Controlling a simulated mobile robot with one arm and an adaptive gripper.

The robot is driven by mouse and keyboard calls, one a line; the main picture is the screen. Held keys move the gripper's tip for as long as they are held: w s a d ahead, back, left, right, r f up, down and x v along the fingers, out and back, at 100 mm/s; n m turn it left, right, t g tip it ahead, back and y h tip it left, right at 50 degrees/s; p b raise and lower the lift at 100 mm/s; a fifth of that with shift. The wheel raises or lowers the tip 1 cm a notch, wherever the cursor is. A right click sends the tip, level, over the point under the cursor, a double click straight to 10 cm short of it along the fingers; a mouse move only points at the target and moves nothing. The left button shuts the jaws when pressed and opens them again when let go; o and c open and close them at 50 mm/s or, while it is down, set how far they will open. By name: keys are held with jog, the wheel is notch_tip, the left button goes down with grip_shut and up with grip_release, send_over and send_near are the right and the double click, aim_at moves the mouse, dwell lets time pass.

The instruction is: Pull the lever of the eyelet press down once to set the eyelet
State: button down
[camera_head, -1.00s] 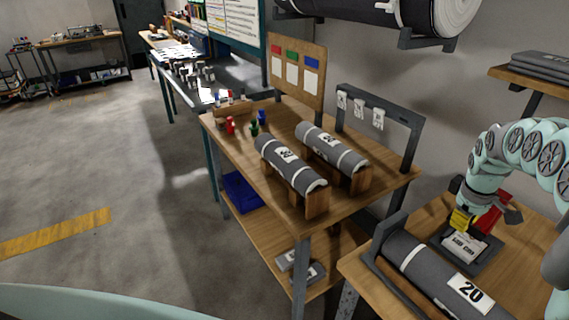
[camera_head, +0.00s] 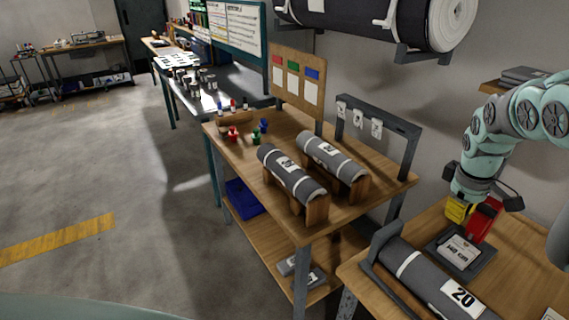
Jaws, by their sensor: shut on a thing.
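The eyelet press stands on the wooden bench at the right. Its dark base holds a white printed tag (camera_head: 461,250), and its red part (camera_head: 483,219) rises behind the tag. My gripper (camera_head: 459,209), with a yellow part at its end, is at the upper part of the press, beside the red part. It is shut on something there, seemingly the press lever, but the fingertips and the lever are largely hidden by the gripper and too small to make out.
A grey roll marked 20 (camera_head: 430,282) lies in a cradle in front of the press. A wooden table (camera_head: 284,226) to the left carries two grey rolls on wooden stands. A shelf (camera_head: 497,86) and a large wall-mounted roll (camera_head: 375,18) are above.

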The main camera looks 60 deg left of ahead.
jog(key=shift+s+a+r+p, duration=0.15)
jog(key=shift+s+r+p, duration=0.15)
jog(key=shift+r+p, duration=0.4)
dwell(0.5)
